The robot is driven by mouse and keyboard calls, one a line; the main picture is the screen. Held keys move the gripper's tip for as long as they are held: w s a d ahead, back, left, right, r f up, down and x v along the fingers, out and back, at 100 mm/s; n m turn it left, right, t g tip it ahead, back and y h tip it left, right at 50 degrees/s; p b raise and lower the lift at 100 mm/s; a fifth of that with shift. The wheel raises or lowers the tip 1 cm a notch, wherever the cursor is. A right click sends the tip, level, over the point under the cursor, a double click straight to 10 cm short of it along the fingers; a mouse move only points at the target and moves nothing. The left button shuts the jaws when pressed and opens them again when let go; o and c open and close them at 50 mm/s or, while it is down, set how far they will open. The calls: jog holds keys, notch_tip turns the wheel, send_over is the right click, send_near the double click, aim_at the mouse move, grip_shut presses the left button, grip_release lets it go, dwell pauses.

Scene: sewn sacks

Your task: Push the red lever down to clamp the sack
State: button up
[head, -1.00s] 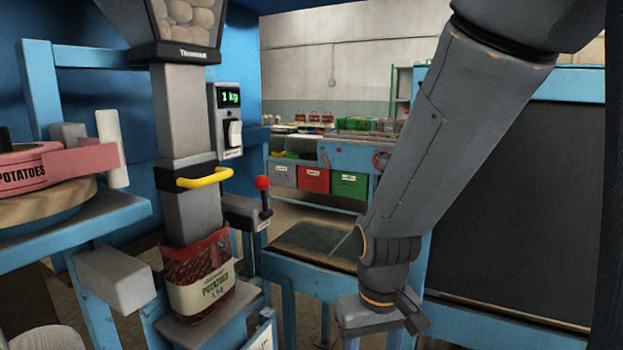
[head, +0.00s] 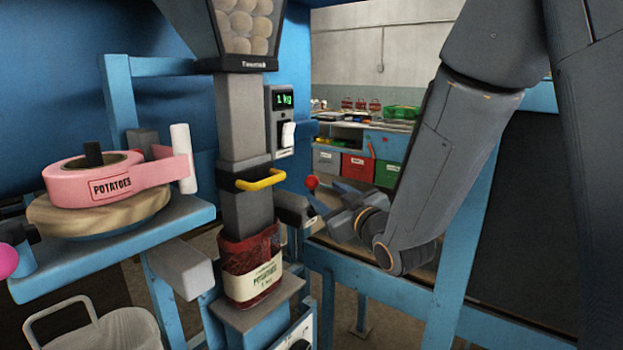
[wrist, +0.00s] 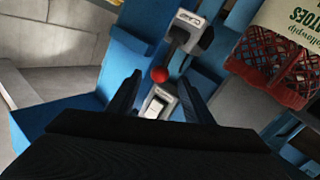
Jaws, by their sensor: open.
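The red lever's ball knob (head: 312,183) stands up beside the spout in the head view, right of the yellow handle. In the wrist view the red knob (wrist: 160,74) lies ahead of and between the two fingertips. My gripper (head: 325,205) is open and empty, close to the lever at its right; its fingers (wrist: 160,85) show dark on both sides in the wrist view. I cannot tell whether a finger touches the lever. The red mesh sack (head: 250,255) with a cream potato label hangs at the spout's lower end, above a small grey shelf.
A yellow handle (head: 260,181) sticks out from the grey spout (head: 245,130). A scale display (head: 285,100) reads 1 kg above a white switch. A bin (head: 105,328) is below.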

aim_at(315, 185)
jog(key=shift+w+a+r, duration=0.1)
jog(key=shift+a+r, duration=0.15)
jog(key=shift+r, duration=0.1)
jog(key=shift+w+a+r, duration=0.1)
jog(key=shift+w+a, duration=0.1)
jog(key=shift+w, duration=0.1)
jog(key=p+x, duration=0.2)
jog(key=x, duration=0.5)
grip_shut()
